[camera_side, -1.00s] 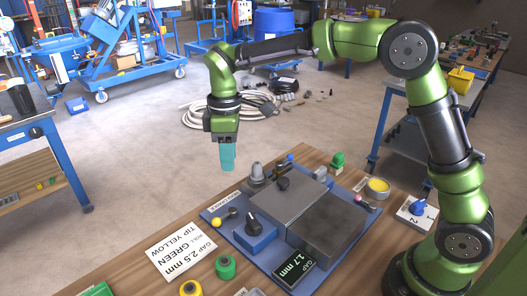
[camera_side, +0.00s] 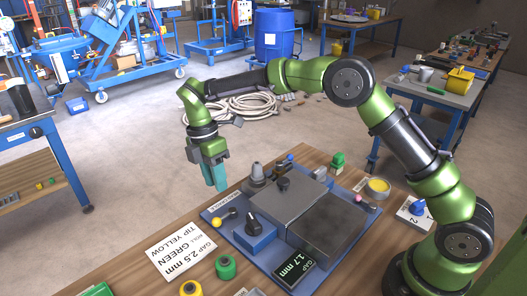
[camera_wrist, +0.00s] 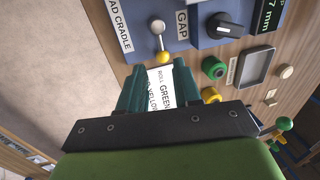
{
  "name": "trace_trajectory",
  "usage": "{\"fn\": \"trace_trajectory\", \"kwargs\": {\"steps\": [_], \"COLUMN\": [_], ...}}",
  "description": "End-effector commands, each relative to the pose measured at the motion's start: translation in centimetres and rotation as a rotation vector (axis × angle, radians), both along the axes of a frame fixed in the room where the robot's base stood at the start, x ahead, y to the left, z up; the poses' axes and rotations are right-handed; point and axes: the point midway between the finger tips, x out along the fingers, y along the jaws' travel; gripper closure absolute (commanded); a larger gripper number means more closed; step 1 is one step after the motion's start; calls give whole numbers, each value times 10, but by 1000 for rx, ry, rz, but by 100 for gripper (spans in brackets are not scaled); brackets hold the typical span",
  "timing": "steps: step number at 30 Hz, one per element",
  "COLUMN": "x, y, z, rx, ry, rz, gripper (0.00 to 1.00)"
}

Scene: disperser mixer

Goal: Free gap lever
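The gap lever (camera_side: 224,217) is a short metal lever with a yellow ball tip, on the left part of the blue machine plate. It also shows in the wrist view (camera_wrist: 160,42), beside the GAP label (camera_wrist: 182,24), with its yellow tip towards my gripper. My gripper (camera_side: 217,187) has teal fingers and hangs tilted in the air above the lever's left side. In the wrist view my gripper (camera_wrist: 157,75) shows its two fingers apart, nothing between them but the view of the card. The yellow tip lies just beyond the fingertips and looks untouched.
A blue block with a black knob (camera_side: 253,220) stands right of the lever. Grey metal blocks (camera_side: 325,226) fill the plate's middle, with a display (camera_side: 293,268) reading 1.7 mm. A white card (camera_side: 181,253) reads GAP 2.5 mm, ROLL GREEN, TIP YELLOW. Green and yellow pieces (camera_side: 225,267) stand in front.

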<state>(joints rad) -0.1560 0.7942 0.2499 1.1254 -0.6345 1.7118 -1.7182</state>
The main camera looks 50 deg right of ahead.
Motion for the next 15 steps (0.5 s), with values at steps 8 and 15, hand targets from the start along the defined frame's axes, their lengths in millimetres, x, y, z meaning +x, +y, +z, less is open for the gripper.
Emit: {"fn": "trace_trajectory", "kwargs": {"steps": [8, 15], "x": [-12, -18], "y": [0, 0], "z": [-59, -89], "rx": [-1, 0], "ry": [3, 2], "rz": [0, -2], "gripper": [67, 67]}}
